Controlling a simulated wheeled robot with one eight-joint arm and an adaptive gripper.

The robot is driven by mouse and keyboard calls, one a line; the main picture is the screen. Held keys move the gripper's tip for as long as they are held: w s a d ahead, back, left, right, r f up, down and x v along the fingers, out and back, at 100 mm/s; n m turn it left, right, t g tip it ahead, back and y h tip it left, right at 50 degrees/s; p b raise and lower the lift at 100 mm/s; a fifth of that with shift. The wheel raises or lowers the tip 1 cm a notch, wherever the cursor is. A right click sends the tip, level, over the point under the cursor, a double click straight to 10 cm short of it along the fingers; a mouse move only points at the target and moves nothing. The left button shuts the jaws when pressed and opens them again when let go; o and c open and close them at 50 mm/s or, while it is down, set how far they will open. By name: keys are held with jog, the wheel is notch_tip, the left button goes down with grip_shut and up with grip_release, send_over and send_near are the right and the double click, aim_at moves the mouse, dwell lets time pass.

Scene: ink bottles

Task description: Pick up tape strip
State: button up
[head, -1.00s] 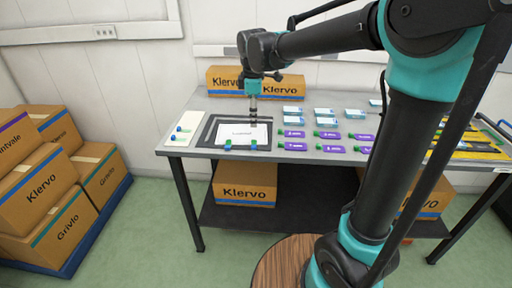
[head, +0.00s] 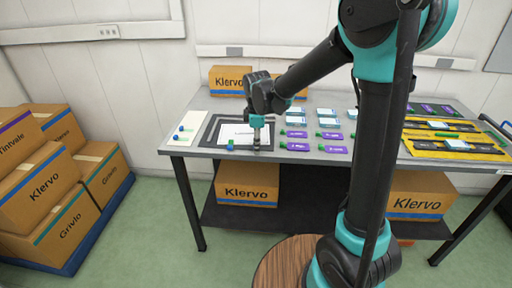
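No thing is clearly recognisable as a tape strip at this size. A small blue-green piece (head: 230,146) lies at the front of a dark frame (head: 209,132) around a white sheet (head: 236,134). A similar piece to its right, seen earlier, is now hidden by my gripper.
A pale board (head: 185,128) with small blue pieces is on the left of the grey table (head: 270,154). Purple labels (head: 298,147) with green ends and pale blue-white packs (head: 296,121) lie right of my gripper. Yellow mats (head: 455,147) are further right. Cartons (head: 228,80) stand behind.

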jog(key=shift+c, duration=0.5)
jog(key=c, duration=0.7)
